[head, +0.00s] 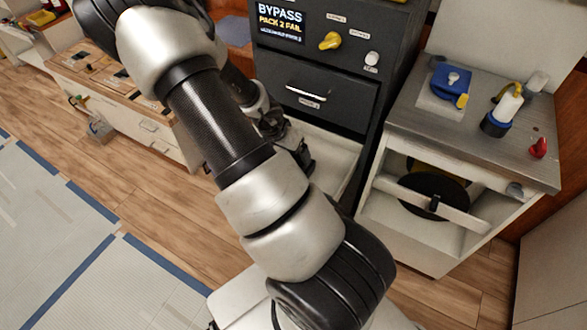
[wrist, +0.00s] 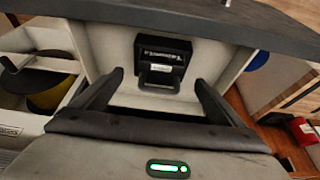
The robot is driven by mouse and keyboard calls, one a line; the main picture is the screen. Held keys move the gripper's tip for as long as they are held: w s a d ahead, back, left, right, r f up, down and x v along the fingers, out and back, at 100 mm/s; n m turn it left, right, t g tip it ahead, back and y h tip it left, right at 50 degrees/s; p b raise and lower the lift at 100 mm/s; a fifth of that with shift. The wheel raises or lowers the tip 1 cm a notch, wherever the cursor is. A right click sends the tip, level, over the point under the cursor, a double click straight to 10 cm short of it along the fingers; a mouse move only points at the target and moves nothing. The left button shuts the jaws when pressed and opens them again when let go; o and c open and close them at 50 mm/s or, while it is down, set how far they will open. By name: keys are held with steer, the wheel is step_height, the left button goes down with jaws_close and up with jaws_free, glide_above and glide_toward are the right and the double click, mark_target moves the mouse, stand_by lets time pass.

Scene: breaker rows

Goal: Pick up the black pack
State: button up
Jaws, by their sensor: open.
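The black pack (wrist: 163,53) shows in the wrist view, lying in a white-walled open bay (wrist: 108,45) below a dark panel edge. It has a light label and a handle loop on its near side. My gripper (wrist: 160,80) is open and empty, its two fingers spread to either side of the pack's near end. I cannot tell how far the fingertips are from the pack. In the head view my gripper (head: 306,165) is at the white bay under the dark cabinet (head: 318,75), and the pack is hidden.
The cabinet has a screen reading "BYPASS PACK 2 FAIL" (head: 281,22), a yellow knob (head: 330,41) and a closed drawer (head: 320,95). A bench (head: 405,118) at right holds a blue item (head: 451,82) and a white cylinder (head: 508,105). Wood floor lies left.

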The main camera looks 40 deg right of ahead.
mark_target(294, 156)
steer(key=x, duration=0.2)
steer(key=b+x, duration=0.1)
steer(key=x, duration=0.1)
steer(key=d+x, duration=0.1)
steer(key=x, duration=0.1)
steer(key=shift+w+d+r, duration=0.1)
steer(key=shift+w, duration=0.25)
steer(key=c, duration=2.1)
steer(key=shift+w+r, duration=0.1)
steer(key=shift+r, duration=0.1)
steer(key=shift+c, duration=0.3)
